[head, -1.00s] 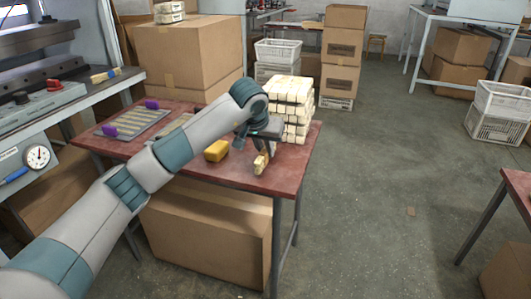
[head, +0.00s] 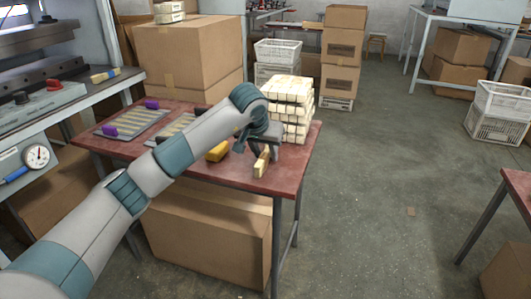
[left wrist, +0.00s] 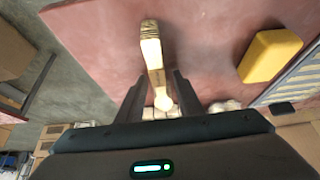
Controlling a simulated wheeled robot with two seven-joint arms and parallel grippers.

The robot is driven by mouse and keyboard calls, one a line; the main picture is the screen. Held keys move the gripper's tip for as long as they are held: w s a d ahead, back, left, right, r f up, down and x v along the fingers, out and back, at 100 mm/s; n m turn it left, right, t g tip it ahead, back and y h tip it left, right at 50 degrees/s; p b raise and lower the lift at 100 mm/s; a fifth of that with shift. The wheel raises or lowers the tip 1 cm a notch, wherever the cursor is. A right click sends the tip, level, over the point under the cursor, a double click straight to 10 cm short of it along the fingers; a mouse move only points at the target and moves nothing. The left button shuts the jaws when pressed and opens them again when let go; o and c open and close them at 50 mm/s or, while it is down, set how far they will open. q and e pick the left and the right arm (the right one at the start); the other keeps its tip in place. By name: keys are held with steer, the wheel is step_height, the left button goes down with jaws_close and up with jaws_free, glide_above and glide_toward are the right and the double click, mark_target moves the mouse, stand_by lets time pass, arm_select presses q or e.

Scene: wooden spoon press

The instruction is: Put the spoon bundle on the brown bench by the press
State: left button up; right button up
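The spoon bundle (head: 261,163) is pale wood with a dark band, at the front right of the reddish-brown bench (head: 240,185). In the left wrist view the bundle (left wrist: 151,50) runs lengthwise between the fingers, over the bench top (left wrist: 205,45). My left gripper (head: 262,147) is above the bundle, its fingers (left wrist: 159,76) on either side with narrow gaps showing. I cannot tell whether the bundle touches the bench. The press (head: 40,85) stands at the left. My right gripper is not in view.
A stack of pale bundles (head: 290,98) stands behind the gripper. A yellow block (head: 217,151) and grey trays with purple pieces (head: 130,124) lie to its left. Another bundle (head: 104,75) lies on the press table. Cardboard boxes (head: 190,55) stand behind the bench.

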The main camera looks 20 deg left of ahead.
arm_select(q)
steer(key=shift+r, duration=0.1)
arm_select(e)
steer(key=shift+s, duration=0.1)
